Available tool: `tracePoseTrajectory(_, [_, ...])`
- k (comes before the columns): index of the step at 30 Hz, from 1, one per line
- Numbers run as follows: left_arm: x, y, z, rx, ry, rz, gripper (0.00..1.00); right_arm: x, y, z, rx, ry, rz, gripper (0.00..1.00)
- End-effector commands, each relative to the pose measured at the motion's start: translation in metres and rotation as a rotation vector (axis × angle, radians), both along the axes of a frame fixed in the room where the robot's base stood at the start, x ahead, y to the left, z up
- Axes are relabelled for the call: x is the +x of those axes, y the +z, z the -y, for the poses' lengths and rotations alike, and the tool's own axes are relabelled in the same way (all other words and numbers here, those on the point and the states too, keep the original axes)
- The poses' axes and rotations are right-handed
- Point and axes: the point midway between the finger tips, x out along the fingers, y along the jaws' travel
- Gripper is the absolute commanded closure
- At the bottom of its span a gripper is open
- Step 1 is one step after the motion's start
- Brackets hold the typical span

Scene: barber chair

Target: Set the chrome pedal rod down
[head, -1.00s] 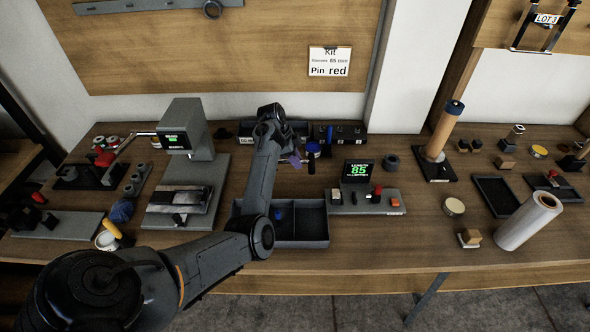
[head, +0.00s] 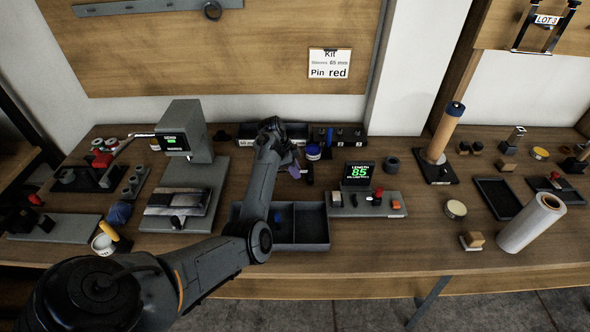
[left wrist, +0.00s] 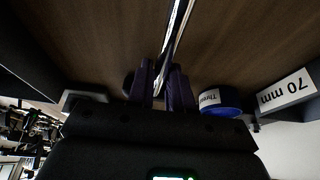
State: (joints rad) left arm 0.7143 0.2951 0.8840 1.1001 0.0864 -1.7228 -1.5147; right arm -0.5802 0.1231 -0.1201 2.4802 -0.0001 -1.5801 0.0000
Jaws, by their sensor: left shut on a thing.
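My left gripper (head: 299,166) is at the back middle of the bench, past the grey two-part tray. Its purple fingers (left wrist: 167,88) are shut on the chrome pedal rod (left wrist: 178,35), a thin shiny bar in the left wrist view. The rod runs from between the fingers to the top edge of that view, over brown wood. Its far end is out of frame, and I cannot tell whether it touches the wood. In the head view I cannot make the rod out clearly. My right gripper is not in view.
A blue-and-white tub (head: 313,152) stands close beside the gripper; it also shows in the left wrist view (left wrist: 220,103). The tray (head: 313,225) lies in front, a length gauge (head: 366,204) to the right, a grey press (head: 187,140) to the left. Bare bench lies around the round tin (head: 455,209).

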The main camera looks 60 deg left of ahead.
Motion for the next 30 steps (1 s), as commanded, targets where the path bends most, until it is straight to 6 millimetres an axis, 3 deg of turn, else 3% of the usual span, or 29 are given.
tracePoseTrajectory(1, [0.000,-0.001,0.000,-0.001,0.000,0.000,0.78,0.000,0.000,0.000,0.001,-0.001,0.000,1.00])
tracePoseTrajectory(6, [0.000,-0.001,0.000,-0.001,0.000,0.000,0.54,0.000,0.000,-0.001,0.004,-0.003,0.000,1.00])
tracePoseTrajectory(17, [0.000,0.002,0.000,0.000,0.000,0.000,0.54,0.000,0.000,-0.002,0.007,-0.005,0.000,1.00])
tracePoseTrajectory(23, [-0.007,0.025,-0.005,0.001,0.000,0.000,0.54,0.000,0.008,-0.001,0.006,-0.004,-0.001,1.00])
tracePoseTrajectory(30, [-0.021,0.067,-0.014,0.002,0.001,0.002,0.54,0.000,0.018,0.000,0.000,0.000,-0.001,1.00])
